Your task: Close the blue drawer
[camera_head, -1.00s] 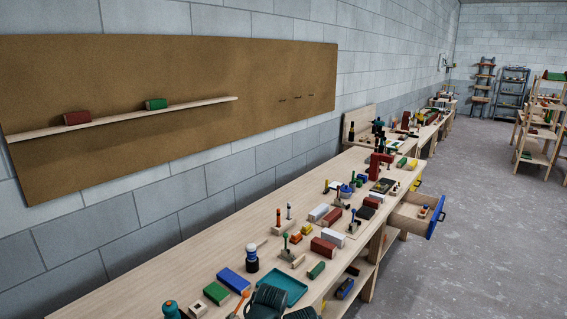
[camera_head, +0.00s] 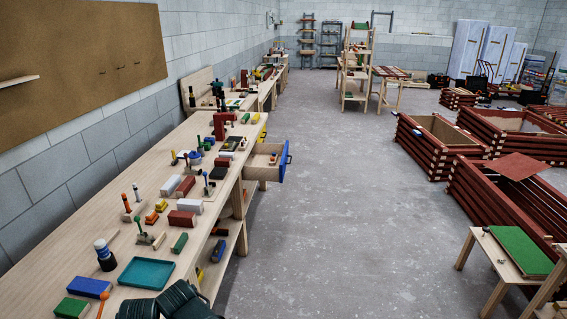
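The drawer with the blue front (camera_head: 284,162) stands pulled out from the right side of the long workbench, in the middle of the head view. Its pale wooden side and inside show between the bench and the blue front. A small item or two lies in it, too small to name. A dark blue handle sits on the outer side of the front.
Grey floor (camera_head: 330,220) is free right of the drawer. Red-brown slatted crates (camera_head: 430,140) and a green-topped small table (camera_head: 520,248) stand right.

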